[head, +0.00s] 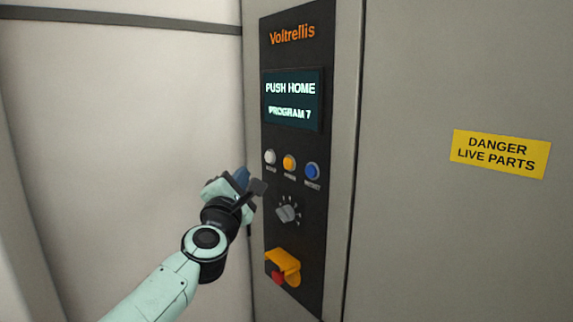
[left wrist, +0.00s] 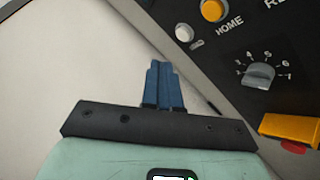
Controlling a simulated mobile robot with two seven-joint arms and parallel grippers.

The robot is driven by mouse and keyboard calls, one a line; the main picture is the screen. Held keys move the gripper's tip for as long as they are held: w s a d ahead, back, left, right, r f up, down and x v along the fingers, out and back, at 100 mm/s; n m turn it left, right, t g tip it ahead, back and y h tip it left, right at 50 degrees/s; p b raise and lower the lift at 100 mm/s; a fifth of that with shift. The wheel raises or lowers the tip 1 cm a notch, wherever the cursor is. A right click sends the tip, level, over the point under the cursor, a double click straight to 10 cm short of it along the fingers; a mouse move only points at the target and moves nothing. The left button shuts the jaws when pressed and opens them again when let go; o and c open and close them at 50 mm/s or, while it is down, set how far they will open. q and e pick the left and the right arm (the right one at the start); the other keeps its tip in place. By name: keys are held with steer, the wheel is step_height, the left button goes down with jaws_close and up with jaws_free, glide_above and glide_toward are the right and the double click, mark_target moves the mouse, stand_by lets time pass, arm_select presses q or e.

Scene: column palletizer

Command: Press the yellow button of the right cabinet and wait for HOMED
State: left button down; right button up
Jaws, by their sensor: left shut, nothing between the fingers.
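The cabinet's dark control panel (head: 294,230) shows in the head view, with a display (head: 291,100) reading "PUSH HOME" and "PROGRAM 7". The yellow button (head: 289,162) sits between a white button (head: 270,157) and a blue button (head: 312,171). In the left wrist view the yellow button (left wrist: 213,10) is at the top, labelled HOME. My left gripper (head: 242,177) is below and left of the buttons, apart from the yellow one. Its blue fingers (left wrist: 164,85) are shut and empty, pointing beside the panel's left edge. My right gripper is not in view.
Below the buttons are a rotary knob (head: 288,212) and a yellow-framed red switch (head: 284,268). A yellow "DANGER LIVE PARTS" sign (head: 500,154) is on the cabinet face to the right. A plain pale wall (head: 130,110) lies left of the panel.

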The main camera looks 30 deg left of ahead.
mark_target(288, 164)
arm_select(q)
steer(key=w+d+p, duration=0.3)
steer(key=w+p, duration=0.1)
steer(key=w, duration=0.4)
steer(key=shift+d, duration=0.15)
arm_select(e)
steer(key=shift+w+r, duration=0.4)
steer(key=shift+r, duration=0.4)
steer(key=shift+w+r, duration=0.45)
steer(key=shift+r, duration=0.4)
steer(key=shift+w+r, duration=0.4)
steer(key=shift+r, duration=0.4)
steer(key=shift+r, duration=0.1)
arm_select(q)
steer(key=shift+w+d, duration=0.15)
steer(key=shift+w, duration=0.25)
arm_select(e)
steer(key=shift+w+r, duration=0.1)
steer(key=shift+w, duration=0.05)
